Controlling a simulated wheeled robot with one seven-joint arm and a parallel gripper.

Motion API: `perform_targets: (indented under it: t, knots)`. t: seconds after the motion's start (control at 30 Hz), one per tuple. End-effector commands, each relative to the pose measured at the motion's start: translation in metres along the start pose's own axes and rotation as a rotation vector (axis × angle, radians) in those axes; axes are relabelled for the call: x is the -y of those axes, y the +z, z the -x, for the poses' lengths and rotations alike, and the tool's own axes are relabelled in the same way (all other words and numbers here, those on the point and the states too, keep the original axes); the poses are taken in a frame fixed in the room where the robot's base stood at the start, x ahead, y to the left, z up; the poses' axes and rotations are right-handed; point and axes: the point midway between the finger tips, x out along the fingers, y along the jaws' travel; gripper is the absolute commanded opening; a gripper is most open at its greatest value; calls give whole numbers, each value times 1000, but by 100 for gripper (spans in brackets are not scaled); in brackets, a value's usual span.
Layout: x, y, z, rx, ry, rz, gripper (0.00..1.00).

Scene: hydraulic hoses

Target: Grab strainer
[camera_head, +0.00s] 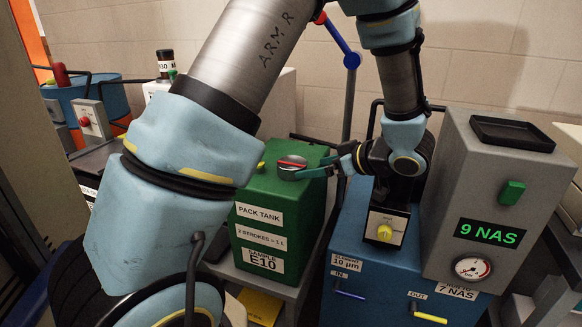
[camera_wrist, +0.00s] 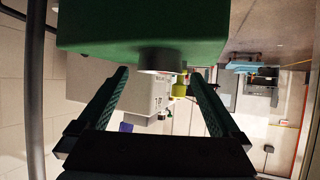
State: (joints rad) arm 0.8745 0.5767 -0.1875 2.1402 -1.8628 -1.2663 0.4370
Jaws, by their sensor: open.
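The green tank (camera_head: 280,205) is labelled PACK TANK, 2 STROKES = 1 L and SAMPLE E10. A round silver piece with a red bar (camera_head: 292,160) sits on its top; I cannot tell if it is the strainer. My gripper (camera_head: 308,169) is at the tank top, its teal fingers reaching left to the round piece. In the wrist view the tank (camera_wrist: 140,35) shows at the top, with a dark neck and pale rim (camera_wrist: 160,62) between the open fingers (camera_wrist: 158,77). Neither finger clearly touches it. No other strainer shows.
A blue filter unit (camera_head: 350,260) stands right of the tank, with a yellow knob (camera_head: 384,232) on its control box. A grey box (camera_head: 490,200) reading 9 NAS stands farther right. A thin upright post (camera_head: 349,100) rises behind. A yellow sheet (camera_head: 259,306) lies below the tank.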

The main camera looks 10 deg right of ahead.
Motion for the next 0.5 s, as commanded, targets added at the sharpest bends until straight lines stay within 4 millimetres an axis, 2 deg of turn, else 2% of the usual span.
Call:
perform_targets:
  t: [0.1, 0.27, 0.5]
  knots:
    - [0, 0, -13, 1, -1, 0, 100]
    - [1, -3, -24, 0, -2, -1, 100]
    - [2, -7, -58, 1, -3, 0, 100]
